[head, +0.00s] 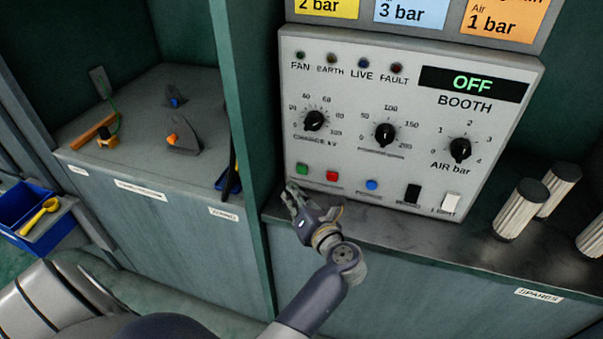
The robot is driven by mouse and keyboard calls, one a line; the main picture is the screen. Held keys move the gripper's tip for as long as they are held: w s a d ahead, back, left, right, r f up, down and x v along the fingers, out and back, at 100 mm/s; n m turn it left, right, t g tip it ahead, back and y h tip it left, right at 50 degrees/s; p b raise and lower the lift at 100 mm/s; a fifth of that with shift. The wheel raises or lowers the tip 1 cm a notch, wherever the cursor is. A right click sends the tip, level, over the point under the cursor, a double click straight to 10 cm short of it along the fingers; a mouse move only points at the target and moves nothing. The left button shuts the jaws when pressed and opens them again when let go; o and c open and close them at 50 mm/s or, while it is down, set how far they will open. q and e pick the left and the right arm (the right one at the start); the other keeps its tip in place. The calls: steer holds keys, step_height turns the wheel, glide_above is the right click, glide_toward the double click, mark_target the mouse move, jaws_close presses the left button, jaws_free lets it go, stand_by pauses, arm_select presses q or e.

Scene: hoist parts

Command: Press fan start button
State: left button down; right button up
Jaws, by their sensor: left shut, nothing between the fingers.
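A white control panel (405,70) stands on the shelf. Its green button (302,169), the likely fan start button, is at the lower left, with a red button (333,176) to its right. The FAN lamp (300,55) looks dark green, and the display (473,84) reads OFF above the word BOOTH. My left gripper (293,189) is shut and empty. Its fingertips show just below the green button; I cannot tell if they touch the panel. The gripper hides part of the panel's lower left edge. My right gripper is not in view.
Dark knobs sit above. Ribbed cylinders (523,208) stand on the shelf at right. A green cabinet wall (245,110) rises left of the panel.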

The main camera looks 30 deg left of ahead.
mark_target(302, 170)
arm_select(q)
steer(key=shift+w+a+b, duration=0.2)
steer(key=shift+w+b, duration=0.05)
steer(key=shift+w, duration=0.55)
steer(key=shift+w+a+b, duration=0.2)
steer(key=shift+w, duration=0.55)
steer(key=shift+w, duration=0.2)
steer(key=shift+w+a, duration=0.1)
steer(key=shift+w, duration=0.1)
steer(key=shift+w+a+b, duration=0.1)
steer(key=shift+w+b, duration=0.3)
steer(key=shift+w, duration=0.05)
stand_by(0.8)
steer(key=shift+s+r, duration=0.1)
steer(key=shift+s+d+p, duration=0.2)
steer(key=shift+s+p, duration=0.15)
steer(key=shift+s, duration=0.45)
